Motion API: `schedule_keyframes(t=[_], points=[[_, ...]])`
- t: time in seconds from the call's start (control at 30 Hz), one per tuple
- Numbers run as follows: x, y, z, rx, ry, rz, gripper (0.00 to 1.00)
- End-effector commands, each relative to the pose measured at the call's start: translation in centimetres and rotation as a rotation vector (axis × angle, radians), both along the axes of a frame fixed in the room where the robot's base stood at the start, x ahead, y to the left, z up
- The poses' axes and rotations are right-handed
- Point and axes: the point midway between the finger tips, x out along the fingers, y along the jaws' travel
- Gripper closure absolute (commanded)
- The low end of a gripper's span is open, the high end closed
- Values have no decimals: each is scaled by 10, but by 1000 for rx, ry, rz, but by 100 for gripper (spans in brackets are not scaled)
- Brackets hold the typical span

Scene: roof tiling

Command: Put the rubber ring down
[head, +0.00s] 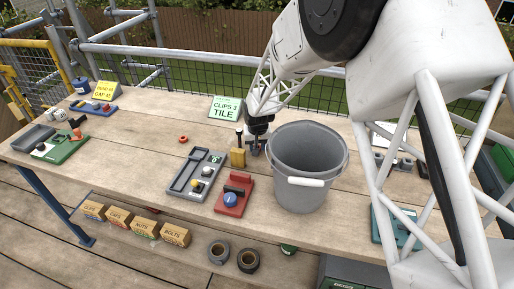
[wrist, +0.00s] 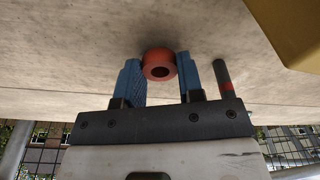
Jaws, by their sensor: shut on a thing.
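A red rubber ring (wrist: 160,65) sits between the two blue fingers of my gripper (wrist: 162,78) in the wrist view, with its hole facing the camera. The fingers are shut on it. The ring is close to the wooden table top (wrist: 120,30); I cannot tell whether it touches. In the head view my gripper (head: 255,150) is low over the table (head: 130,140), just left of the grey bucket (head: 308,165); the held ring is not clear there. Another small red ring (head: 183,139) lies on the table further left.
A yellow block (head: 237,158) stands close left of my gripper. A grey tray (head: 195,173) and a red fixture (head: 234,195) lie nearer the front. A green "CLIPS 3 TILE" sign (head: 226,108) stands behind. Bare table lies around the loose red ring.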

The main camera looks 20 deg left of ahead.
Motion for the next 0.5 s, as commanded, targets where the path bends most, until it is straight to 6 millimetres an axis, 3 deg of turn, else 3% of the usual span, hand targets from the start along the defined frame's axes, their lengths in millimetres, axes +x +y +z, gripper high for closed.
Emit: schedule_keyframes(t=[0.5], points=[[0,0,70,0,-1,0,91]])
